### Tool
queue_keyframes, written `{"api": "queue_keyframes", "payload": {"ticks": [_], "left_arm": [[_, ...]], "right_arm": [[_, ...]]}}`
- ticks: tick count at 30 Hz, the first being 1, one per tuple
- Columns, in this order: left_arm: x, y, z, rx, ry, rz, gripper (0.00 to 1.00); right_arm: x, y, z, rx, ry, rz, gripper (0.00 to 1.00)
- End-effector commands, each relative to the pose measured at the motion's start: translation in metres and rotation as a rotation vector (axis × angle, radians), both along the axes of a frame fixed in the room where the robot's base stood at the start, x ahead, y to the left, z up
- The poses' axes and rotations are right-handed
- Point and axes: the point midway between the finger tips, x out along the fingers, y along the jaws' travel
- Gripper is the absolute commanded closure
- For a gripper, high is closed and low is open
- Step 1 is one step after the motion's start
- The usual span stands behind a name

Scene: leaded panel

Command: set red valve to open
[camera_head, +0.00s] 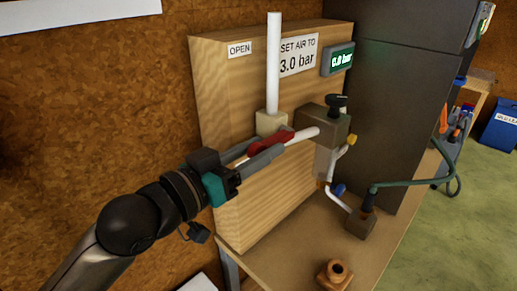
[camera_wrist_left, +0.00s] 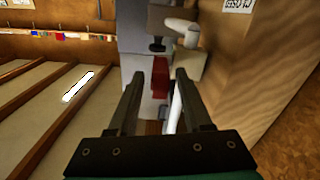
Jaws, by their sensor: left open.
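The red valve handle (camera_head: 271,143) is at the beige valve body (camera_head: 271,123) on the wooden panel, below a vertical white pipe (camera_head: 273,65). It looks roughly level, beside the white pipe that runs to the regulator. My left gripper (camera_head: 278,146) is open at the handle. In the left wrist view the red handle (camera_wrist_left: 160,77) shows between the tips of my left gripper (camera_wrist_left: 159,78), with gaps on both sides; I see no contact. An "OPEN" label (camera_head: 240,49) is at the panel's upper left. My right gripper is not in view.
The regulator block (camera_head: 322,122) with a black knob (camera_head: 337,102) is right of the valve. Above it are a "SET AIR TO 3.0 bar" sign (camera_head: 298,56) and a display (camera_head: 338,59) that seems to read 0.0 bar. A copper-coloured fitting (camera_head: 335,275) stands on the bench.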

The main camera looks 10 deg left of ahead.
Motion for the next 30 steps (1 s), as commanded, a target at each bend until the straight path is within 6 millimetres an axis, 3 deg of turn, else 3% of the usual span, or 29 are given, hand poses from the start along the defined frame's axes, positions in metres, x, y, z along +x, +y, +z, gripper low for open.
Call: {"api": "queue_keyframes", "payload": {"ticks": [7, 20, 30], "left_arm": [[0.0005, -0.0004, -0.0003, 0.001, -0.001, 0.0, 0.5], [0.0002, -0.0002, -0.0002, 0.001, -0.001, 0.0, 0.99], [0.0002, -0.0002, -0.0002, 0.001, -0.001, 0.0, 1.0]], "right_arm": [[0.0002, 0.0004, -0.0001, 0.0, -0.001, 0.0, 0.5], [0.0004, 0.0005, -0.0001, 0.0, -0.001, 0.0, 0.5], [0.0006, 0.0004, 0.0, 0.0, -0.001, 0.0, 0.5]]}}
